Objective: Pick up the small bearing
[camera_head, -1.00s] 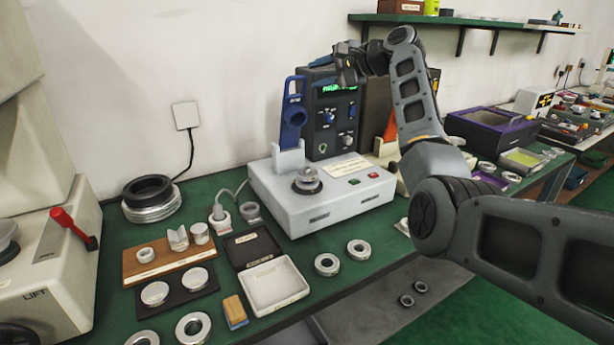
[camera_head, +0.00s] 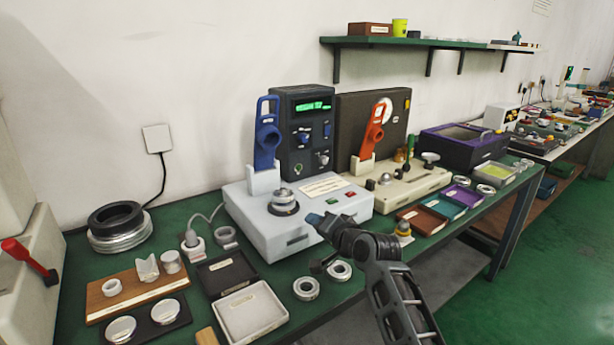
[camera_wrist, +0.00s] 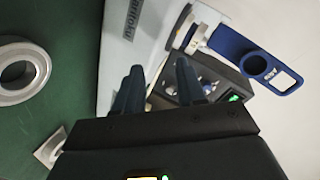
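My gripper (camera_head: 318,222) is in front of the white tester box (camera_head: 300,232), above the bench edge. In the wrist view its two dark fingers (camera_wrist: 158,82) stand apart with nothing between them. Two silver bearing rings lie flat on the green bench below and left of the gripper: one ring (camera_head: 306,288) and another ring (camera_head: 339,271) partly beside the arm. A small pale ring (camera_head: 111,287) sits on the wooden board (camera_head: 135,300). I cannot tell which one is the small bearing. A silver ring (camera_wrist: 20,72) shows at the left of the wrist view, away from the fingers.
A metal part (camera_head: 284,202) sits on the tester, beside the blue handle (camera_head: 267,135). An open shallow case (camera_head: 250,312) lies left of the rings. An orange-handled tester (camera_head: 400,186) and a purple box (camera_head: 465,145) stand farther right.

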